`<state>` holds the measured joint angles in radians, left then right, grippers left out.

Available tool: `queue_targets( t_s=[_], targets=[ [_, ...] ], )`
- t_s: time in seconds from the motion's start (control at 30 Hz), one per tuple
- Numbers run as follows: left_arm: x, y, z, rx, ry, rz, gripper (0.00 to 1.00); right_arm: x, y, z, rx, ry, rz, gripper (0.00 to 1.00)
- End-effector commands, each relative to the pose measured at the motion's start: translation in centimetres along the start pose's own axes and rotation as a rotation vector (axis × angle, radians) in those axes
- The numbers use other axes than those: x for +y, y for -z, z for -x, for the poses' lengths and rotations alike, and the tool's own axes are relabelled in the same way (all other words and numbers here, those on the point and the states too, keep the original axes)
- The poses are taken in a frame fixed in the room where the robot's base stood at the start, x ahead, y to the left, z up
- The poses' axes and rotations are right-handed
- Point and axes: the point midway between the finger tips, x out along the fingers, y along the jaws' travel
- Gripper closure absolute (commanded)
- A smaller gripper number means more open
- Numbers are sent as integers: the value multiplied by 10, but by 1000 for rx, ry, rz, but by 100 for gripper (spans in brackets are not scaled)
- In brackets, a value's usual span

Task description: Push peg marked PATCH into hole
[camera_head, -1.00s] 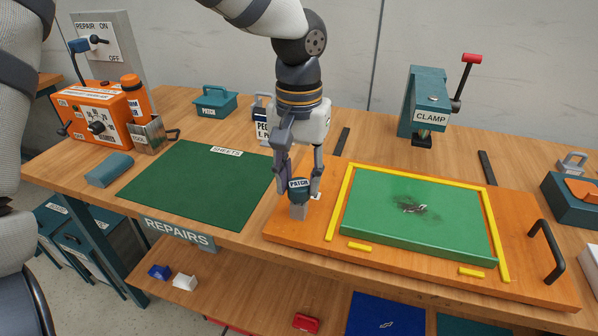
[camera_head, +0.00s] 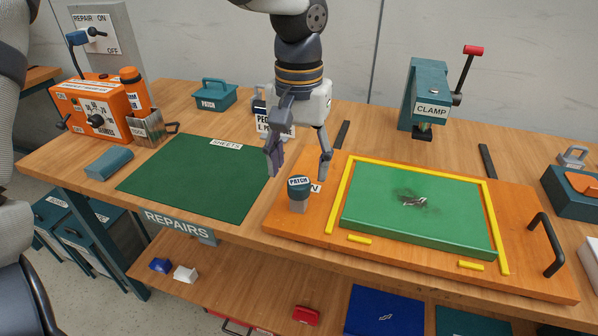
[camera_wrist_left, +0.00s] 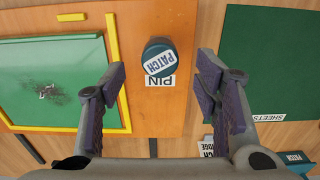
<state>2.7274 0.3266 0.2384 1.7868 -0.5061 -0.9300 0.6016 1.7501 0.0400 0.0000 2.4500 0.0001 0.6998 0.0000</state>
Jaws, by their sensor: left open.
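The peg marked PATCH (camera_head: 299,190) has a teal cap and a grey shank. It stands upright at the left end of the orange board (camera_head: 280,222), beside a white PIN label. Part of its shank shows above the board; the hole under it is hidden. My left gripper (camera_head: 299,166) is open and empty just above and behind the peg, fingers apart. In the left wrist view the cap (camera_wrist_left: 158,57) shows beyond and between the open fingertips (camera_wrist_left: 160,85), not touching either. My right gripper is not in view.
A green sheet (camera_head: 415,213) with a dark damaged spot lies inside yellow strips on the board. A dark green SHEETS mat (camera_head: 190,180) lies left. A clamp (camera_head: 430,95) stands behind, and an orange machine (camera_head: 95,108) stands far left. A black handle (camera_head: 548,250) rises at the board's right end.

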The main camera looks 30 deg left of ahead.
Motion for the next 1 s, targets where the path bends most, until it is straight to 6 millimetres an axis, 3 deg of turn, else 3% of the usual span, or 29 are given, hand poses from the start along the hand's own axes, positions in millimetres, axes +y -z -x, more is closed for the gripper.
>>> queue_targets(
  t_s=[0.2, 0.4, 1.0],
  targets=[
    [0, 1, 61, 8, -1, 0, 43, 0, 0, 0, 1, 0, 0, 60],
    [0, 0, 90, 3, 0, -1, 43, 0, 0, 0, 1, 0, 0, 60],
    [0, 0, 93, 1, 0, -1, 43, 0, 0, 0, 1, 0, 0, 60]
  ],
)
